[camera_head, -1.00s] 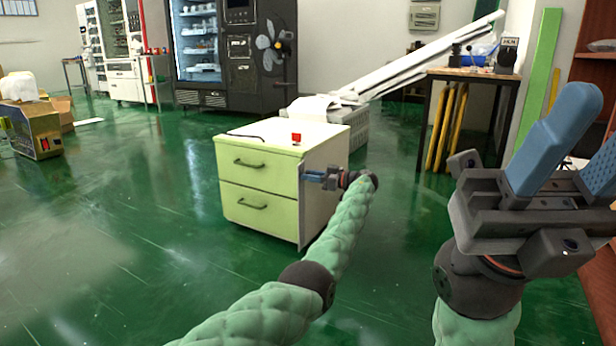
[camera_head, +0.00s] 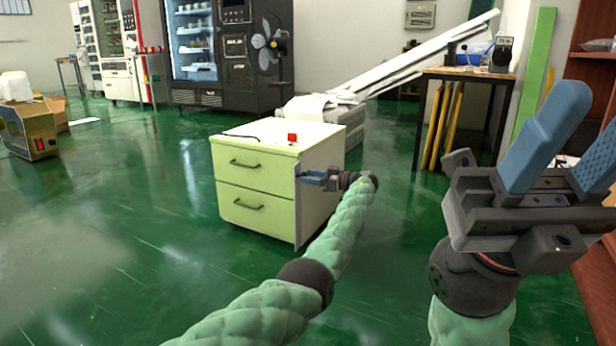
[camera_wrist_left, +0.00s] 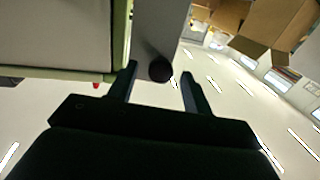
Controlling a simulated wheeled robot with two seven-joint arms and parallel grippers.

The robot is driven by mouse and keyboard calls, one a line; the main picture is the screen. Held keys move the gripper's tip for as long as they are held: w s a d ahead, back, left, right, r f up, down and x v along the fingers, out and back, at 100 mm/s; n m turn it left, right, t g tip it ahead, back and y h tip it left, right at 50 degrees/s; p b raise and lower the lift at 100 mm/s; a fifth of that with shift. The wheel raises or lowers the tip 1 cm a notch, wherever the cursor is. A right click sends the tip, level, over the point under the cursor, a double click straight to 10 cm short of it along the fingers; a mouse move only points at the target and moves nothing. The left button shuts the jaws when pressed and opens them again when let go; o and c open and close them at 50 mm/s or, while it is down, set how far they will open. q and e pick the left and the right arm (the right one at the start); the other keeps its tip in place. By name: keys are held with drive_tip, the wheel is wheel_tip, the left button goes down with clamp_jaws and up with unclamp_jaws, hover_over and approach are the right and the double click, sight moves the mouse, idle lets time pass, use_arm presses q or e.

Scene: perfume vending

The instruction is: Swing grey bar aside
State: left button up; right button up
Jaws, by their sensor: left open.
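The grey bar (camera_head: 298,222) stands upright along the right front edge of a pale green two-drawer cabinet (camera_head: 232,181). My left gripper (camera_head: 308,179) is at the bar's upper part, fingers pointing left toward it. In the left wrist view the grey bar (camera_wrist_left: 158,28) comes down between the two spread fingers of the left gripper (camera_wrist_left: 160,80). A dark round knob or end (camera_wrist_left: 160,69) on it lies in the gap; whether a finger touches it I cannot tell. My right gripper (camera_head: 568,150) is raised at the right, its blue fingers apart and empty.
A small red block (camera_head: 292,138) and a dark thin item lie on the cabinet top. A black-legged workbench (camera_head: 474,72) stands behind at the right. A dark vending machine (camera_head: 238,55) is at the back. Green floor (camera_head: 110,230) is clear at the left.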

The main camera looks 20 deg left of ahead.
use_arm(q)
drive_tip(key=d+p, duration=0.2)
drive_tip(key=d, duration=0.4)
drive_tip(key=shift+d, duration=0.15)
